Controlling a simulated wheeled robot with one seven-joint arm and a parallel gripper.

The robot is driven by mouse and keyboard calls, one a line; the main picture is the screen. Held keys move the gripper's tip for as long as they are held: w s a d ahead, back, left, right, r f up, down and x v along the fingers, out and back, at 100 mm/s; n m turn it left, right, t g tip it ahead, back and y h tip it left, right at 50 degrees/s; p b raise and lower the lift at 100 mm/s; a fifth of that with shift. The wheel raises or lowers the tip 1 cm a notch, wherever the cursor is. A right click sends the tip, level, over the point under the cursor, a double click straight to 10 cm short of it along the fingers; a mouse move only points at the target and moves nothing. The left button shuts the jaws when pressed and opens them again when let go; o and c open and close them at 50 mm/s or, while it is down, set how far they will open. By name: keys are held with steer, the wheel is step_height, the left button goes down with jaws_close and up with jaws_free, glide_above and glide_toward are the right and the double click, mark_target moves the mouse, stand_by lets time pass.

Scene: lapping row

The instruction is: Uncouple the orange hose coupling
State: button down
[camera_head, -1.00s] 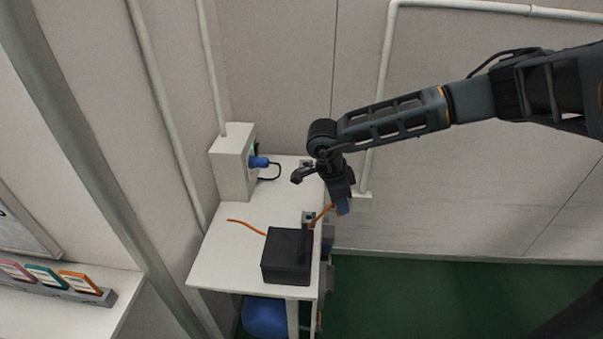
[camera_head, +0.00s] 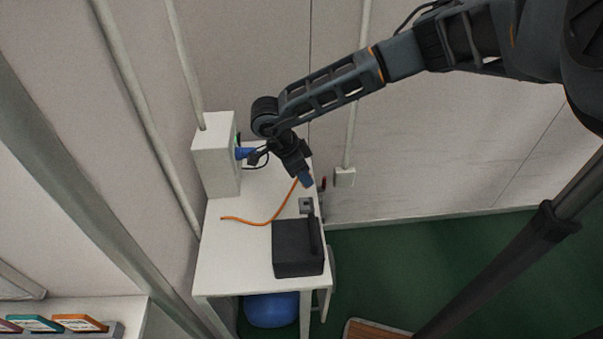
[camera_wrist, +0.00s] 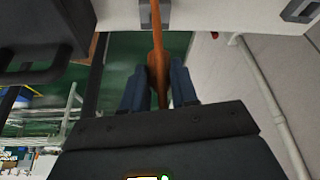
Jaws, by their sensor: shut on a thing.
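The orange hose (camera_head: 262,222) lies across the white table, curves, and rises to my gripper (camera_head: 306,181). In the wrist view the hose (camera_wrist: 157,25) runs down from the top edge to between the blue fingertips of my gripper (camera_wrist: 158,88). The gripper is shut on the orange hose end, which looks slightly wider between the fingers. I cannot make out the coupling as a separate part. A small grey block (camera_head: 306,205) sits on the table just below the gripper in the picture, with no hose visibly joined to it.
A black box (camera_head: 297,252) stands on the white table (camera_head: 215,260). A white wall box (camera_head: 214,160) with a blue plug (camera_head: 243,153) and dark cable is left of my gripper. A blue rounded thing (camera_head: 270,310) is under the table.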

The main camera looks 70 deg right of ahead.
steer(key=shift+r, duration=0.15)
steer(key=shift+r+p, duration=0.4)
steer(key=shift+f+b, duration=2.15)
steer(key=shift+f, duration=0.95)
steer(key=shift+f+b, duration=0.6)
steer(key=shift+f, duration=0.8)
steer(key=c, duration=0.8)
jaws_free()
steer(key=shift+r, duration=0.1)
steer(key=shift+v, duration=3.85)
